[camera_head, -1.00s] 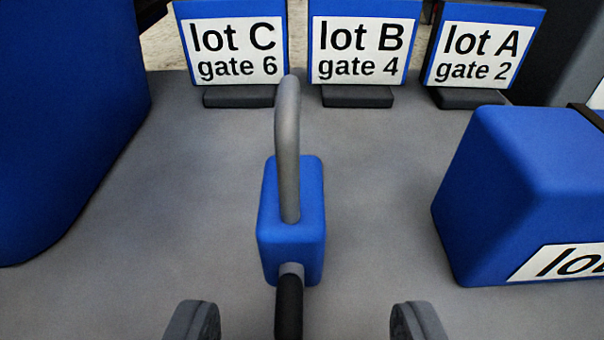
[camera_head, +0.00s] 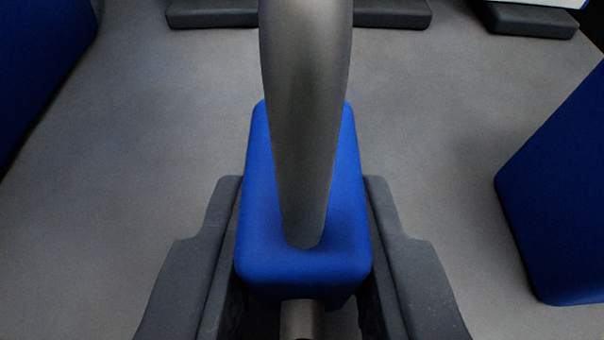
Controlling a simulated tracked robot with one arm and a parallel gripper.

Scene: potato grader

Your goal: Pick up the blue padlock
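The blue padlock (camera_head: 260,220) stands upright in the middle of the view, its thick grey shackle (camera_head: 305,120) rising toward me and out of the top of the picture. My gripper (camera_head: 304,190) has one dark grey finger on the left side of the padlock's body and one on the right. Both fingers lie close against the blue sides, with no clear gap, and look shut on it. The body's lower part and the finger pads are partly hidden. A short metal piece shows below the body at the bottom edge.
A blue block (camera_head: 560,200) stands at the right and a large blue object (camera_head: 35,60) at the upper left. Dark sign bases (camera_head: 213,13) stand along the back. The grey surface (camera_head: 130,130) between them is clear.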

